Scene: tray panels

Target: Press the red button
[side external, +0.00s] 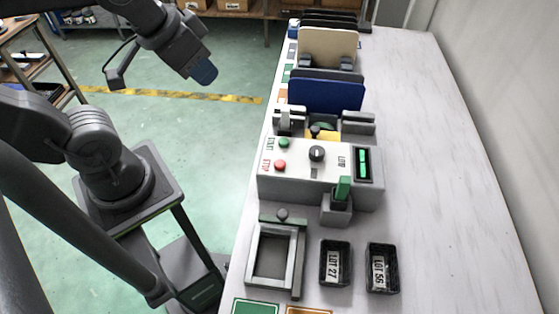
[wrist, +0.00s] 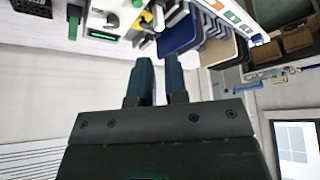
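The red button (side external: 280,166) sits on the sloped front of a white control box (side external: 331,175), at its left end near a STOP label. A green button (side external: 284,143) is just behind it near a START label. My gripper (side external: 203,74), with blue fingertips, hangs in the air to the left of the bench, well above and apart from the button. In the wrist view my gripper (wrist: 160,75) has its two blue fingers a little apart with nothing between them. Part of the box (wrist: 104,17) shows at the top there, but I cannot make out the red button.
The box also carries a black knob (side external: 317,153), a green-lit gauge (side external: 363,164) and a green lever (side external: 343,189). Blue (side external: 326,94) and beige (side external: 328,46) panels stand behind. A grey frame (side external: 273,257) and two black bins (side external: 335,263) lie in front. The bench's right side is clear.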

